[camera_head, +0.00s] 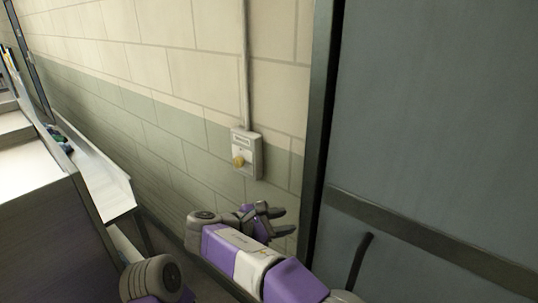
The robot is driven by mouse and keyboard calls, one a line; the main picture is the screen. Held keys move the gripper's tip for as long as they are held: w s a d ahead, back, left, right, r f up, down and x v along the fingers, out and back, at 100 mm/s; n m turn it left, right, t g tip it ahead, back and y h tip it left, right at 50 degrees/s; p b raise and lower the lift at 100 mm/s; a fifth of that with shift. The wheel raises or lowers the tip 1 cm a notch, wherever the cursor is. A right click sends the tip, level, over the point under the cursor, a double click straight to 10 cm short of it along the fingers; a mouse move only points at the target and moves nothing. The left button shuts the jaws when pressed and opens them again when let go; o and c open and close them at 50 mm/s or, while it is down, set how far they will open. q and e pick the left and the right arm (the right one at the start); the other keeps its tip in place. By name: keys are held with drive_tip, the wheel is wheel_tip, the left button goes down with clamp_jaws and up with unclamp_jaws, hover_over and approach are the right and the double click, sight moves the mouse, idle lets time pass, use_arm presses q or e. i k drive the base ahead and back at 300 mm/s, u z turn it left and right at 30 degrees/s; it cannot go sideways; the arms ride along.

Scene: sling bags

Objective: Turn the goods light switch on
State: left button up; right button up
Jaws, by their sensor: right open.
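The light switch (246,153) is a pale wall box with a round yellow knob (238,161) on its front. It is fixed to the block wall near the middle of the head view, with a conduit running up from it. A small label shows above the knob, too small to read. My right gripper (277,220) is below and slightly right of the switch, apart from it. Its fingers are open and empty, pointing to the right. My left gripper is not in view.
A grey door (430,130) with a dark frame and a horizontal bar stands at right. A dark handle (360,262) sticks out low on it. A white shelf or counter (105,180) with small items is at left. The wall (160,70) around the switch is clear.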

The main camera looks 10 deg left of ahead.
sight(238, 161)
drive_tip(key=u, duration=0.2)
drive_tip(key=i, duration=0.95)
drive_tip(key=u, duration=0.6)
